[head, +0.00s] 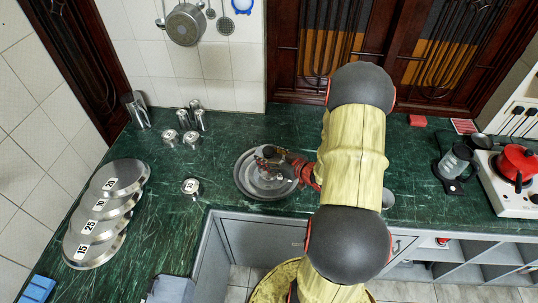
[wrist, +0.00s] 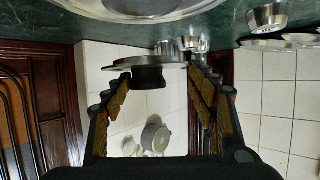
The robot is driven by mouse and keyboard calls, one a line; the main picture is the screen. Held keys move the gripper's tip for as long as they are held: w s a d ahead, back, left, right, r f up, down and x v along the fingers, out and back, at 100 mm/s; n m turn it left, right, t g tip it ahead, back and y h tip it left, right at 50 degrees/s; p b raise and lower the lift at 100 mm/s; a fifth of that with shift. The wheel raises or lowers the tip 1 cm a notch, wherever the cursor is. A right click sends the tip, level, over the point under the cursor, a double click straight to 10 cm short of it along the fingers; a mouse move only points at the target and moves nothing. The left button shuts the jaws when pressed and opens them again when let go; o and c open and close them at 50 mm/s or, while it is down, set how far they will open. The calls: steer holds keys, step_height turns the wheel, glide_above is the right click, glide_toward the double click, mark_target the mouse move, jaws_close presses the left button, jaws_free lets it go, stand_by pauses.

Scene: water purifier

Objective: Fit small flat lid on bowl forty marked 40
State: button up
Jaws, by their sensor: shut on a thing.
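My gripper (head: 284,162) is over the wide round steel dish (head: 242,180) in the middle of the counter, in the head view. In the wrist view, which is upside down, the gripper (wrist: 152,74) is shut on a small flat lid (wrist: 170,66) with a black knob (wrist: 148,77). The lid is held apart from the steel dish (wrist: 135,8) in that view. I cannot read a 40 on any bowl; the inside of the dish is partly hidden by my gripper and the lid.
A small steel bowl (head: 190,187) with a white label stands left of the dish. Large numbered steel lids (head: 80,252) overlap at the far left. A stove with a red pot (head: 518,160) is at the right. Green counter between is clear.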

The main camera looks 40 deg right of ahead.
steer(key=shift+f+b, duration=2.95)
steer(key=shift+f, duration=0.9)
steer(key=shift+c, duration=0.6)
steer(key=o, duration=1.3)
steer(key=shift+o, duration=0.2)
steer(key=shift+s, duration=0.1)
steer(key=v, duration=1.2)
